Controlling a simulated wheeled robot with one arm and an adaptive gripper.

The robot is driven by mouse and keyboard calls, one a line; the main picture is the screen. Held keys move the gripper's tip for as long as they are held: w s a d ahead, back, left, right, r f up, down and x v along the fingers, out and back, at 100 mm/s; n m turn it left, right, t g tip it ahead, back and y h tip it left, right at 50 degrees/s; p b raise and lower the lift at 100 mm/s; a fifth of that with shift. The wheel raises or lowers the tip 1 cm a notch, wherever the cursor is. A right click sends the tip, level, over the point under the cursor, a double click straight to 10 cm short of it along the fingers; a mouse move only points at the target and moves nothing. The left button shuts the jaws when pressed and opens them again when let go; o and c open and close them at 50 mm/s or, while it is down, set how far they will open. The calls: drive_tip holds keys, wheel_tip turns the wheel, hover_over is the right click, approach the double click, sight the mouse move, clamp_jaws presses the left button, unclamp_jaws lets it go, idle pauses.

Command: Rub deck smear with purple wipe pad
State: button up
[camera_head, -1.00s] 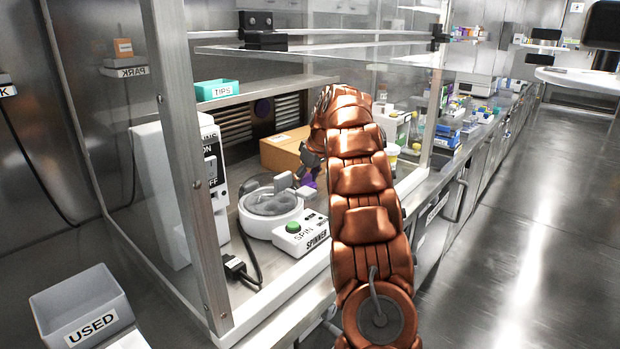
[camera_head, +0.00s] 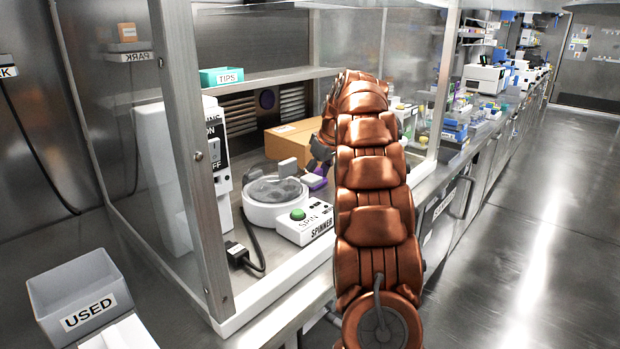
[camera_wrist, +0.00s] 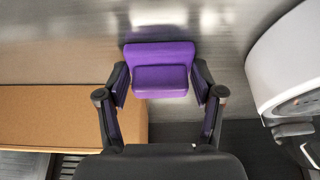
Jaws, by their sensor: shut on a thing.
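My gripper (camera_wrist: 160,85) is shut on the purple wipe pad (camera_wrist: 160,55), which sits between the two fingers in the wrist view. In the head view the pad (camera_head: 317,182) is a small purple patch beside my gripper (camera_head: 318,165), inside the glass-walled hood. The pad is close over a grey metal surface (camera_wrist: 240,25) in the wrist view; I cannot tell whether it touches. No smear can be made out clearly in either view. My arm hides part of the hood's deck.
The white spinner (camera_head: 277,203) with a green button stands left of my gripper. A cardboard box (camera_head: 290,137) lies behind it. A teal TIPS box (camera_head: 221,76) is on the shelf. A grey USED bin (camera_head: 82,290) is at lower left. The hood's post (camera_head: 200,170) and glass bound the space.

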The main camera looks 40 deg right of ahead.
sight(319, 190)
drive_tip(key=shift+s, duration=0.25)
drive_tip(key=shift+s+d+f+b, duration=0.15)
drive_tip(key=shift+s+b, duration=1.15)
drive_tip(key=shift+s, duration=0.55)
drive_tip(key=shift+a, duration=0.75)
drive_tip(key=shift+w+a+p, duration=0.2)
drive_tip(key=shift+w+p, duration=0.8)
drive_tip(key=shift+w, duration=0.85)
drive_tip(key=shift+w+a+p, duration=0.15)
drive_tip(key=shift+w+p, duration=0.8)
drive_tip(key=shift+w, duration=0.9)
drive_tip(key=shift+r+p, duration=2.05)
drive_tip(key=shift+r, duration=1.1)
